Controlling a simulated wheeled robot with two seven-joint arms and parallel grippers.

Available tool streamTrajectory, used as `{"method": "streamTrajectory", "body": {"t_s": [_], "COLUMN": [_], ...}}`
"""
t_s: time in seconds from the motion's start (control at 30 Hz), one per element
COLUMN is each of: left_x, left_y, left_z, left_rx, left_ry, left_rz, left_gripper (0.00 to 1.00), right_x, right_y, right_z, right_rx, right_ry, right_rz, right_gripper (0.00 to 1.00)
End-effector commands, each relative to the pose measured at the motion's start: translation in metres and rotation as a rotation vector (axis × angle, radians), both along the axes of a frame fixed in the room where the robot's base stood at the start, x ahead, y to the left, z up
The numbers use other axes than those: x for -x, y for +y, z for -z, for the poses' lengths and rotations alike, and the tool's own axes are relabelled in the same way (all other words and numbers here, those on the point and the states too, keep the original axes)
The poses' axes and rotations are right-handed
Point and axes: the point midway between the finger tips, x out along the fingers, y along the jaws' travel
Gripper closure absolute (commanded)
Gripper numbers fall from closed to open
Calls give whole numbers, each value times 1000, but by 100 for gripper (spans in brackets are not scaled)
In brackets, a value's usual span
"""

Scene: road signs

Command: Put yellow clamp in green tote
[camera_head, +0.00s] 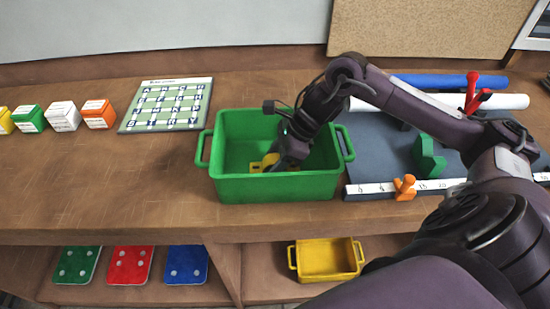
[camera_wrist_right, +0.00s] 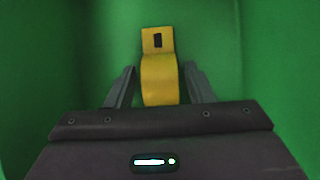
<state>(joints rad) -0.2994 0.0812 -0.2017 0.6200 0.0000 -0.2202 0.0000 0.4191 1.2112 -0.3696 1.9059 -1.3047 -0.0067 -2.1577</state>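The green tote (camera_head: 278,188) stands on the wooden counter near the middle of the head view. The yellow clamp (camera_head: 265,162) is inside the tote, partly hidden by my right gripper (camera_head: 285,164), which reaches down into it. In the right wrist view the clamp (camera_wrist_right: 160,80) is between the two fingers of my right gripper (camera_wrist_right: 161,85), with green tote walls all around. A gap shows on each side of the clamp, so the gripper looks open around it. My left gripper is not in view.
On the right, a dark mat (camera_head: 375,150) holds a green clamp (camera_head: 428,155), an orange clamp (camera_head: 404,187) and a white ruler (camera_head: 370,189). A letter board (camera_head: 168,105) and several coloured blocks (camera_head: 62,116) lie left. A yellow tote (camera_head: 327,260) is on the shelf below.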

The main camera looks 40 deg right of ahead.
Motion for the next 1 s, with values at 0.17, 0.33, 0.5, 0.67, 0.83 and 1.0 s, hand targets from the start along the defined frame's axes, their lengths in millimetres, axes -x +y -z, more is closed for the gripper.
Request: {"method": "streamTrajectory", "body": {"t_s": [0.17,0.33,0.5,0.67,0.83,1.0], "left_x": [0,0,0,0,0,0], "left_y": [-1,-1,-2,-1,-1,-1], "left_z": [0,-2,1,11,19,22], "left_rx": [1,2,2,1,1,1], "left_ry": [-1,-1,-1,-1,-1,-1], "left_rz": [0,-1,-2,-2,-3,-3], "left_gripper": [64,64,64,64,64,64], "right_x": [0,0,3,11,21,28], "right_y": [0,0,-8,-23,-37,-47], "right_z": [0,-2,-14,-42,-75,-98], "right_rx": [0,0,4,6,5,2], "right_ry": [0,0,-4,-4,-4,-2], "right_rz": [0,0,1,2,2,1], "right_gripper": [46,46,46,46,46,46]}}
